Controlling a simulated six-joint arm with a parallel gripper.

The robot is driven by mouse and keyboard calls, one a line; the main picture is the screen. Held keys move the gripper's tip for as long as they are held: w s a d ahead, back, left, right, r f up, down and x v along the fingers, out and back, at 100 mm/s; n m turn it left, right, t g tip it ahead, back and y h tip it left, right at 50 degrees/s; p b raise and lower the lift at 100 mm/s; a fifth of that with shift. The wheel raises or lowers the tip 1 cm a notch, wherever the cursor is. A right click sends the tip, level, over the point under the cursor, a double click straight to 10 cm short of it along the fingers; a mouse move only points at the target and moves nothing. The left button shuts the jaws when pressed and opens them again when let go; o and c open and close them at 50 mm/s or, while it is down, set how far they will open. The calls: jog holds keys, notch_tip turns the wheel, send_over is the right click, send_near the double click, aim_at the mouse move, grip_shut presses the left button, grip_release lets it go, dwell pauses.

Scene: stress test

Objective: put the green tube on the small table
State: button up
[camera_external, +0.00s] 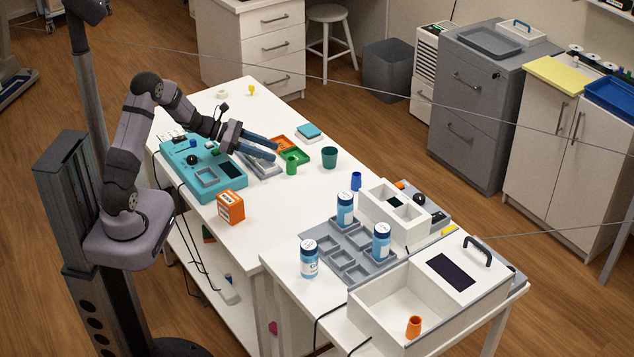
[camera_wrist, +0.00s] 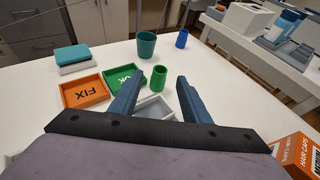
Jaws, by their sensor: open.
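The green tube (camera_external: 291,167) stands upright on the long white table, beside the green tray (camera_external: 299,154). In the wrist view the green tube (camera_wrist: 158,80) shows beyond and between the fingertips, at the right edge of the green tray marked OK (camera_wrist: 122,80). My gripper (camera_external: 276,151) is open and empty, with its two blue fingers pointing toward the tube; it also shows in the wrist view (camera_wrist: 158,76). A smaller white table (camera_external: 282,287) adjoins the long one at the front right and bears bottles and boxes.
An orange tray marked FIX (camera_wrist: 84,93) lies left of the green one. A teal cup (camera_external: 329,157) and a blue tube (camera_external: 356,181) stand farther right. A grey bottle rack (camera_external: 335,243) and a white open box (camera_external: 385,313) take up much of the smaller table.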

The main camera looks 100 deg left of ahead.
dwell(0.4)
jog(key=w+d+r+n+h+p, duration=0.1)
jog(key=w+d+r+p, duration=0.25)
jog(key=w+d, duration=0.5)
jog(key=n+g+y, duration=0.2)
jog(key=n+y, duration=0.3)
jog(key=y, duration=0.2)
send_near(291, 162)
jog(key=x, duration=0.3)
jog(key=shift+s+a+f+p, duration=0.1)
jog(key=shift+a+f+p, duration=0.1)
jog(key=shift+a+p, duration=0.2)
jog(key=shift+s+a+m, duration=0.1)
jog(key=shift+a+m, duration=0.1)
jog(key=shift+m, duration=0.6)
jog(key=shift+p+x, duration=1.2)
jog(key=shift+x, duration=2.5)
jog(key=shift+f, duration=0.2)
